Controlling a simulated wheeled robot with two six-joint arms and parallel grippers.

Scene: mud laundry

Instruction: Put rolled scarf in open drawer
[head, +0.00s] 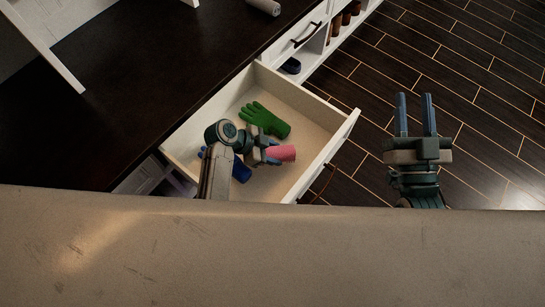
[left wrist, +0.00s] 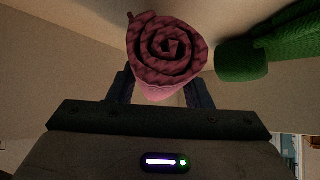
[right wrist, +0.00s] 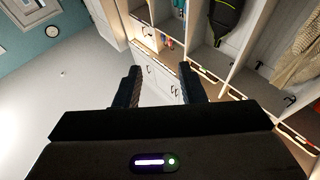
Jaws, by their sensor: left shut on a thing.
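The rolled scarf (head: 283,153) is pink and sits at the fingers of my left gripper (head: 262,152), inside the outline of the open drawer (head: 327,148). In the left wrist view the scarf (left wrist: 168,50) shows its spiral end between the two fingers, which are shut on it. Whether it touches the drawer floor I cannot tell. The drawer is white with a pale inside. My right gripper (head: 416,115) is open and empty over the dark floor; its spread fingers also show in the right wrist view (right wrist: 160,88).
A green glove (head: 265,119) lies in the drawer, also seen in the left wrist view (left wrist: 242,60). A blue item (head: 241,171) lies partly hidden by my left arm. A dark countertop (head: 120,90) borders the drawer on the left. Shelves with shoes (head: 291,66) stand behind.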

